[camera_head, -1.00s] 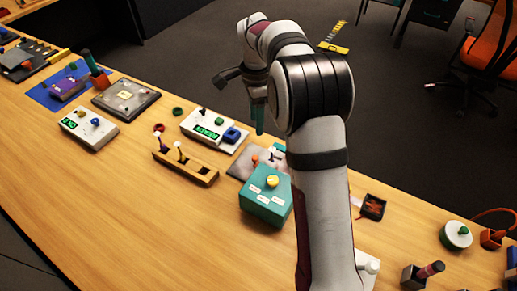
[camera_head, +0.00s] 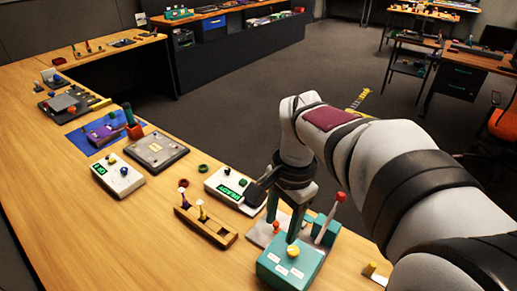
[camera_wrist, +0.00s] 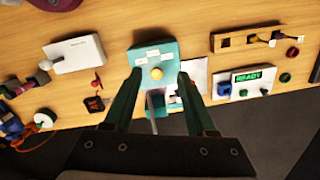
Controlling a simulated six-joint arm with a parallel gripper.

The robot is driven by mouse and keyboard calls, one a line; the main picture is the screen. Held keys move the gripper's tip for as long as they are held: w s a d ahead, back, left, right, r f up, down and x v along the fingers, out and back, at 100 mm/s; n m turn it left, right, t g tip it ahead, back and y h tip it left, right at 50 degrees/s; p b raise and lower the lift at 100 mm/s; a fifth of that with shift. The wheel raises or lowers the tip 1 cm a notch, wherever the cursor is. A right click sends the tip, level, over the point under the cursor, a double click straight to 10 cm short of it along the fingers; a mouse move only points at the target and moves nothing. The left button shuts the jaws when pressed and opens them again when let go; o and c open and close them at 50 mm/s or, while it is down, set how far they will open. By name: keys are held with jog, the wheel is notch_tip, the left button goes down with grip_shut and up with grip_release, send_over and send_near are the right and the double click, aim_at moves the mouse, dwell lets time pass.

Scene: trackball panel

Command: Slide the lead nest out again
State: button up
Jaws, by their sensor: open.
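No part is clearly marked as the lead nest, and I cannot tell which one it is. A teal box (camera_head: 283,268) with a yellow button (camera_head: 293,251) and white labels stands at the bench edge. Behind it is a grey plate (camera_head: 262,232) with a red-knobbed lever (camera_head: 340,197) and a teal block (camera_head: 327,230), partly hidden by my gripper. My gripper (camera_head: 283,224) is open and points down near the teal box. In the wrist view the box (camera_wrist: 140,57) and its button show beyond and between the fingertips (camera_wrist: 160,77). Nothing is held.
A white READY panel (camera_head: 217,181) and a wooden rack (camera_head: 217,232) with small levers stand left of the box. The wrist view shows a white box (camera_wrist: 75,56) and a black tray (camera_wrist: 95,104) with something orange. Bare wood lies in front.

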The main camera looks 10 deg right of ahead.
jog(key=m, duration=0.6)
send_over(276, 223)
notch_tip(276, 223, down, 6)
jog(key=f, duration=0.1)
jog(key=shift+h, duration=0.4)
notch_tip(276, 223, down, 15)
jog(key=shift+f, duration=0.1)
grip_shut()
